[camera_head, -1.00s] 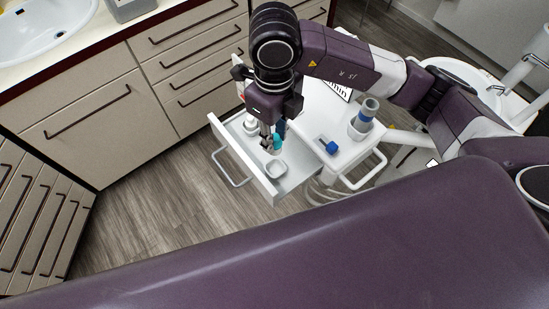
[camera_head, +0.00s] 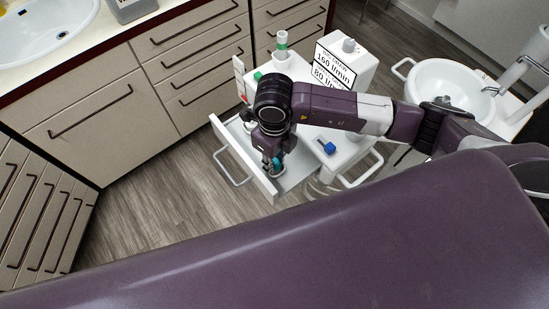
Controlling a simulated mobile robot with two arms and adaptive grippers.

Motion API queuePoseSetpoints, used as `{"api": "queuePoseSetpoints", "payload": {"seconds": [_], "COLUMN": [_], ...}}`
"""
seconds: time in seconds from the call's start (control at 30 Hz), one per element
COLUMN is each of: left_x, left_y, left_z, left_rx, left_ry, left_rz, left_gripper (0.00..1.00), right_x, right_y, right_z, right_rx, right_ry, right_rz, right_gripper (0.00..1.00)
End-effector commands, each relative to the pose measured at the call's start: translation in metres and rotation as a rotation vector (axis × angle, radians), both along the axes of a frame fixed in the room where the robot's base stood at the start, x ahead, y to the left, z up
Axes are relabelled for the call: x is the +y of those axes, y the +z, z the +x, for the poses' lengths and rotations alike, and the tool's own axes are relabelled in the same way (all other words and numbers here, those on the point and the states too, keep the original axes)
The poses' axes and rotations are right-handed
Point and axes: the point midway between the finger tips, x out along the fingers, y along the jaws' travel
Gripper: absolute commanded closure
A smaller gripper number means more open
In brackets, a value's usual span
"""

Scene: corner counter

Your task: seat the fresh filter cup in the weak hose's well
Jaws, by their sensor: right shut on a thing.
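My right gripper (camera_head: 271,166) points down into the open white drawer (camera_head: 226,148). It is shut on a small teal piece (camera_head: 279,160), which looks like the filter cup. The teal piece is low over a small round pale dish or well (camera_head: 277,174) near the drawer's front corner. The gripper covers most of both, so I cannot tell whether they touch. On the white cart behind, a white cylinder with a green band (camera_head: 281,44) stands upright. A green-topped thing (camera_head: 258,76) is partly hidden by my arm. My left gripper is not in view.
A sign (camera_head: 333,66) reading 160 l/min and 80 l/min stands on the cart. A blue piece (camera_head: 327,147) lies on the cart's right side. A white basin (camera_head: 453,88) is at right. My right arm spans the cart.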

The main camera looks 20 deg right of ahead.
Motion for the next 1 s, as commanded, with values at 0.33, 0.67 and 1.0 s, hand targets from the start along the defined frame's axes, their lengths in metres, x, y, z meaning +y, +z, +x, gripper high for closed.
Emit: {"api": "queuePoseSetpoints", "payload": {"seconds": [0.33, 0.67, 1.0], "left_x": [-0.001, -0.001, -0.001], "left_y": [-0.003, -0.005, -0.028], "left_z": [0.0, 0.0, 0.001], "left_rx": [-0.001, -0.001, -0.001], "left_ry": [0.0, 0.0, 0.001], "left_rz": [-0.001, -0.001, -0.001], "left_gripper": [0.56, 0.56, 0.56], "right_x": [0.0, 0.001, 0.001], "right_y": [-0.002, 0.01, 0.081], "right_z": [0.0, 0.002, 0.002], "right_rx": [0.0, -0.005, -0.007], "right_ry": [0.0, 0.001, 0.002], "right_rz": [0.0, 0.003, 0.002], "right_gripper": [0.69, 0.69, 0.69]}}
